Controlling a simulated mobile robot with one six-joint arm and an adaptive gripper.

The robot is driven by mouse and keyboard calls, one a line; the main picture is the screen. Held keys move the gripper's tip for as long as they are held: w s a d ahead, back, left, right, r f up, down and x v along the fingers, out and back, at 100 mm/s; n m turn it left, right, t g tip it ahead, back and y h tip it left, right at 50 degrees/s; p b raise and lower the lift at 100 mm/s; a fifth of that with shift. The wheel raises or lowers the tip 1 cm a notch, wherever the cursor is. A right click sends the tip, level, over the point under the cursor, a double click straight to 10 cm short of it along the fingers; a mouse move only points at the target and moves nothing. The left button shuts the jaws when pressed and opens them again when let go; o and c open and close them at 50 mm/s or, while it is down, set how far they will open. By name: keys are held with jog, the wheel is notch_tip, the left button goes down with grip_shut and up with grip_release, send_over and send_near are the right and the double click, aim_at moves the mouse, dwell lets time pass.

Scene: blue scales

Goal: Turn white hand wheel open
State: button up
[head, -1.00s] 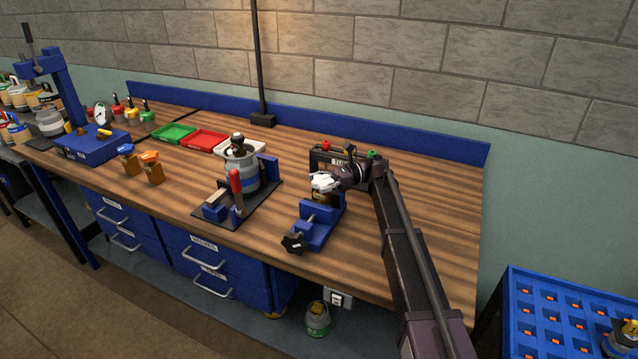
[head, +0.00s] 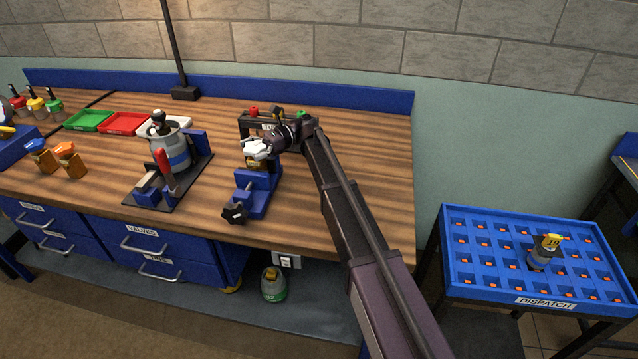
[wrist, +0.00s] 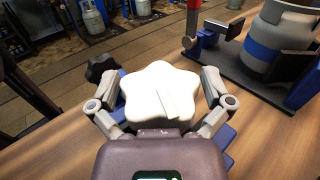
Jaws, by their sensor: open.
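The white hand wheel (wrist: 150,92) is a star-shaped knob with rounded lobes and a raised straight bar on its face. It fills the middle of the wrist view. In the head view the white hand wheel (head: 255,150) shows small, above a blue vise-like fixture (head: 256,194) on the bench. My gripper (wrist: 164,80) is open, with one finger on each side of the wheel. The fingers look very close to its edge; I cannot tell whether they touch. What lies under the wheel is mostly hidden.
A black knob (head: 234,213) sits at the fixture's front. To the left, a grey-blue canister (head: 170,150) stands in a clamp with a red handle (head: 163,163). A dark frame with red and green knobs stands behind. A blue dispatch tray (head: 490,270) is at right.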

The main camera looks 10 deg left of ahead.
jog(key=shift+m+t+y, duration=0.5)
jog(key=shift+t, duration=0.1)
